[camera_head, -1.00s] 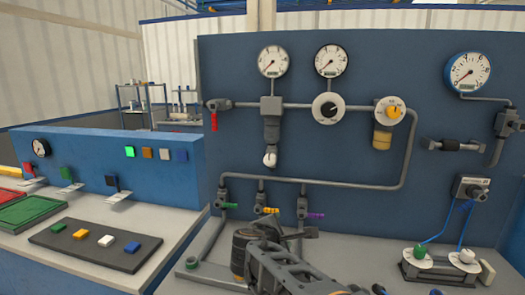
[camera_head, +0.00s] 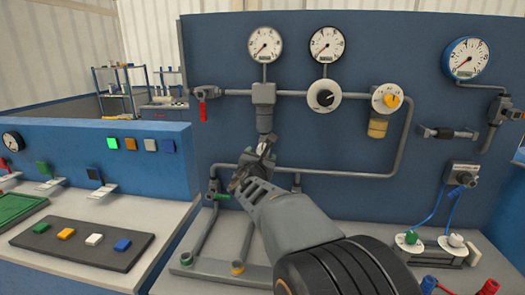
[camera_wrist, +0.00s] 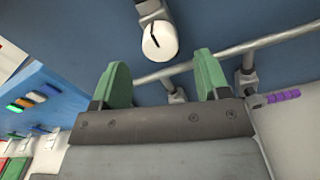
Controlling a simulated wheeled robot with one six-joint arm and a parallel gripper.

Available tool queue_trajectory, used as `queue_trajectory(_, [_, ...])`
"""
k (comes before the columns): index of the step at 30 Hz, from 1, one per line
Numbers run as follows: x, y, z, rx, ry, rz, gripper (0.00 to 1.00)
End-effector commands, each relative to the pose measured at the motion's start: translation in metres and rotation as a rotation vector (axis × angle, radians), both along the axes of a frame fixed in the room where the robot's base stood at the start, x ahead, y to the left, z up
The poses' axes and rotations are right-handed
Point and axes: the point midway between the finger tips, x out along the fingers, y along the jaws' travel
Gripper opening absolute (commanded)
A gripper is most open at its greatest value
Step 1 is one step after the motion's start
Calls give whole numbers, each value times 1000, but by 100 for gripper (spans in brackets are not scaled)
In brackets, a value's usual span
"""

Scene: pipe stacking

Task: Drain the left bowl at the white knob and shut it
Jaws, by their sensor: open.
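The left bowl (camera_head: 264,123) is grey and hangs below a grey block on the pipe, under the left gauge. Its white knob is hidden behind my gripper in the head view. In the wrist view the white knob (camera_wrist: 159,42) shows at top centre, with a black mark on its face. My gripper (camera_wrist: 162,72) is open, its two green fingers spread and empty. The knob appears just beyond the fingertips, roughly centred between them, and not gripped. In the head view my gripper (camera_head: 258,160) reaches up just below the left bowl.
A right bowl (camera_head: 377,128), yellowish, hangs under a yellow knob (camera_head: 392,101). A black knob (camera_head: 325,97) sits between the bowls. A pipe runs across the panel behind my fingers, with a purple-handled valve (camera_wrist: 283,97) to the right. A red-handled valve (camera_head: 203,108) is at left.

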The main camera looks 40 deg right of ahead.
Motion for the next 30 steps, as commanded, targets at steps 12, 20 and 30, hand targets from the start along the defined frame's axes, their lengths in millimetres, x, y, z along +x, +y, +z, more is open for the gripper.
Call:
queue_trajectory(12, [37,-34,0,0,0,1,69])
queue_trajectory(20, [40,-37,0,1,-2,2,69])
queue_trajectory(30, [40,-36,0,1,-2,2,51])
